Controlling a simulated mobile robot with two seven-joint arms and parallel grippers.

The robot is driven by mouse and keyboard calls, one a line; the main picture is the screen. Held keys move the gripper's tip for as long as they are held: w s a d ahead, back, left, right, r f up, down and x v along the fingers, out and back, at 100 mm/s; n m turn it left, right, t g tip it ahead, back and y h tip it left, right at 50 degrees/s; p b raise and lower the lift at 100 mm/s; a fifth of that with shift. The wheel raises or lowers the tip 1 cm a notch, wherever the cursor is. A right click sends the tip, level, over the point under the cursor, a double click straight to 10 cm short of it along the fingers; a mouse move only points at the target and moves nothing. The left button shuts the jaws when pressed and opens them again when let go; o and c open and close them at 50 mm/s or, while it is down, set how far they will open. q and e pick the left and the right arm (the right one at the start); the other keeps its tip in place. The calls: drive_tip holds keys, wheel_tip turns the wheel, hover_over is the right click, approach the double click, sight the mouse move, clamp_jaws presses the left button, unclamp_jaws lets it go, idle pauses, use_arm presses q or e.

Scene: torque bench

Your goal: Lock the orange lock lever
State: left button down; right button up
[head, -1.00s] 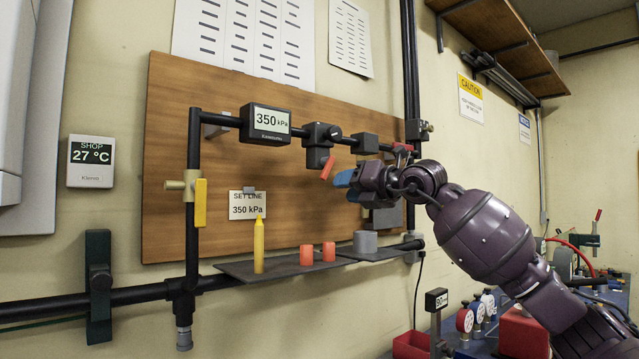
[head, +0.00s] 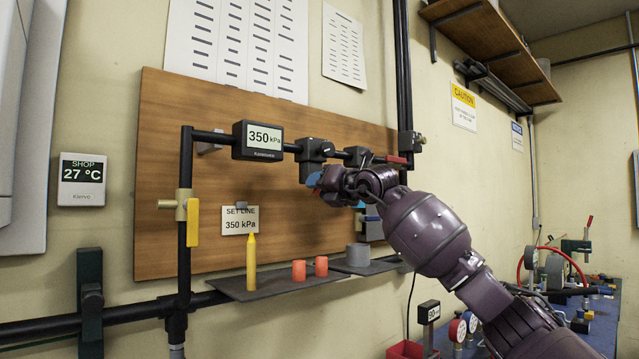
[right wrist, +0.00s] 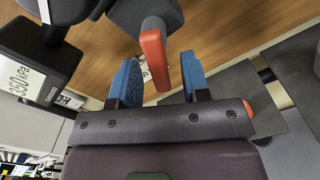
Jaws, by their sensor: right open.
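The orange lock lever (right wrist: 154,60) hangs from the dark regulator body on the pipe. In the right wrist view, its lower end is between the two blue fingers of my right gripper (right wrist: 160,75), with gaps visible on both sides. The gripper is open. In the head view, my right gripper (head: 316,181) is just below the dark regulator body (head: 311,152) and hides most of the lever. My left gripper is not in view.
A gauge box reading 350 kPa (head: 258,140) is on the pipe to the left. A yellow valve handle (head: 193,222) hangs farther left. Below, a shelf (head: 275,287) holds a yellow marker (head: 251,263), two orange cylinders and a grey cylinder (head: 358,255).

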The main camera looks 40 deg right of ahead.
drive_tip(key=shift+w, duration=0.5)
clamp_jaws()
